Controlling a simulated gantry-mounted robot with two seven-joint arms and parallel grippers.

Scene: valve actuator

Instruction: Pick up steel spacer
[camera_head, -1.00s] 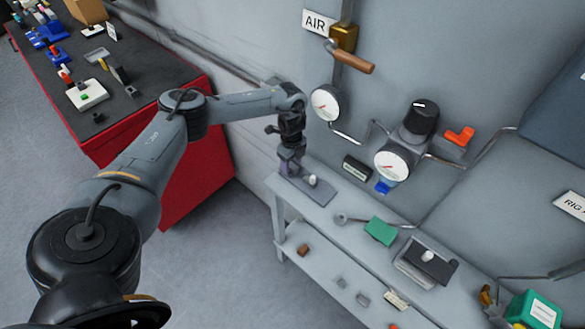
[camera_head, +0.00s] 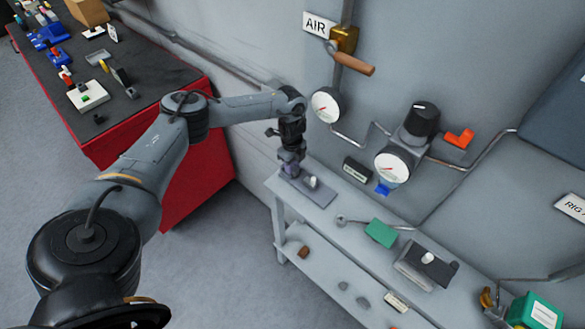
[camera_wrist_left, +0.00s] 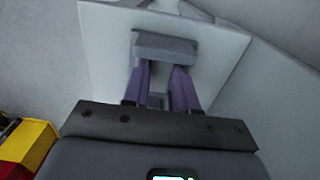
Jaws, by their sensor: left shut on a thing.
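My left gripper (camera_head: 290,168) reaches down over the left end of the grey bench top, above a grey plate (camera_head: 322,194). In the left wrist view its purple fingers (camera_wrist_left: 161,82) point at the bench, and a grey block taken as the steel spacer (camera_wrist_left: 165,46) sits across the fingertips. The gripper is shut on this block. The spacer cannot be made out in the head view. A small white knob (camera_head: 312,182) stands on the plate just right of the gripper. My right gripper is not in view.
On the bench to the right are a green block (camera_head: 381,232) and a dark-topped box (camera_head: 430,262). Gauges (camera_head: 392,167) and pipes are on the wall behind. A red cabinet (camera_head: 190,165) stands to the left. A yellow and red object (camera_wrist_left: 25,145) shows in the left wrist view.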

